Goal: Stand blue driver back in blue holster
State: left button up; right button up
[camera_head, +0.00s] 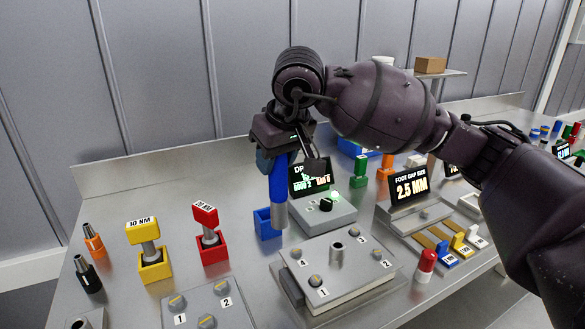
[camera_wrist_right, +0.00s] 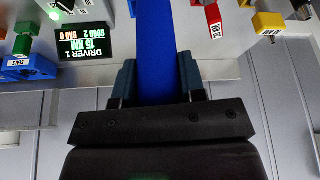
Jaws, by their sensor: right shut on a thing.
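The blue driver (camera_head: 278,190) hangs nearly upright from my right gripper (camera_head: 279,152), its grey lower end pointing down. My right gripper is shut on its upper part. In the right wrist view the blue driver (camera_wrist_right: 156,45) runs between the two fingers of the gripper (camera_wrist_right: 157,85). The blue holster (camera_head: 263,224) stands on the bench just left of the driver's lower end. That end overlaps the holster's right edge in the head view; it looks outside the holster, but the depth between them is hard to tell. My left gripper is not in view.
A red holster with a driver (camera_head: 213,250) and a yellow one (camera_head: 153,268) stand to the left. A numbered plate (camera_head: 345,285) lies in front right. A grey box (camera_head: 325,212) with a display (camera_head: 310,175) is close on the right.

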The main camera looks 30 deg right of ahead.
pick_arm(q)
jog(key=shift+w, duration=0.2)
pick_arm(e)
jog(key=w+d+f+n, duration=0.1)
jog(key=w+d, duration=0.1)
jog(key=w, duration=1)
jog(key=shift+w+d+f, duration=0.35)
jog(key=shift+d, duration=0.05)
pick_arm(q)
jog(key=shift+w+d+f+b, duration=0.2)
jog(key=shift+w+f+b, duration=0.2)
jog(key=shift+b, duration=0.6)
pick_arm(e)
notch_tip(320, 180, down, 4)
jog(key=shift+r, duration=0.2)
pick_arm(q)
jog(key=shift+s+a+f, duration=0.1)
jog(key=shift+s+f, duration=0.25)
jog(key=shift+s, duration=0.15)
pick_arm(e)
jog(key=shift+f, duration=0.1)
